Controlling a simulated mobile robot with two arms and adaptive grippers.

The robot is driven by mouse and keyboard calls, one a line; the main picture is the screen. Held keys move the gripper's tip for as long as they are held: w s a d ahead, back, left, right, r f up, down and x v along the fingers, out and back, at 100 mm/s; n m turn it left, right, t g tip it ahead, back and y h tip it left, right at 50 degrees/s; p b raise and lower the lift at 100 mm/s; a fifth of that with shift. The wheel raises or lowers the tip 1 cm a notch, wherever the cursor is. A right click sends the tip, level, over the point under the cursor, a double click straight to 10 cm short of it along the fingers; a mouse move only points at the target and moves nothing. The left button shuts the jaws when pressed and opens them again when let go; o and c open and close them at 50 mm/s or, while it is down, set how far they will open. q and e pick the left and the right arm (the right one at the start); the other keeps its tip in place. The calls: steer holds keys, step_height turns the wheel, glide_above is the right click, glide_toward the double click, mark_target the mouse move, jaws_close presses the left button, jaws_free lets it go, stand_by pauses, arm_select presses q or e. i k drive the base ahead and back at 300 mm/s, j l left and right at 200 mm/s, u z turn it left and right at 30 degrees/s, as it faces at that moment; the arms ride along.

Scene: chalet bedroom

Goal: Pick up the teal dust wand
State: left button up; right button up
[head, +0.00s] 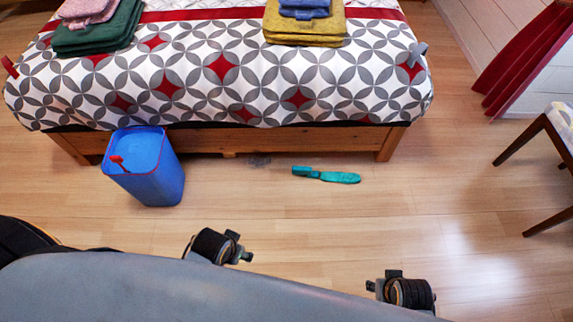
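The teal dust wand (326,175) lies flat on the wooden floor in front of the bed, to the right of the blue bin. Its narrower end points left and its broad end points right. Nothing covers it. My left gripper (236,248) is low in the picture, left of the wand and nearer to me. My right gripper (384,284) is lower and further right, also apart from the wand. Both show only as small dark parts, partly hidden by my own grey body. I cannot tell whether their fingers are open or shut.
A blue bin (158,184) with a red rim stands at left; a red item shows at its top. The bed's wooden frame (330,140) runs behind the wand. A chair (532,135) stands at right. Floor around the wand is clear.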

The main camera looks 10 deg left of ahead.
mark_target(344, 178)
steer(key=i+l, duration=0.3)
steer(key=l, duration=0.15)
steer(key=i+l+u, duration=0.1)
steer(key=i+l, duration=0.45)
steer(key=l, duration=0.3)
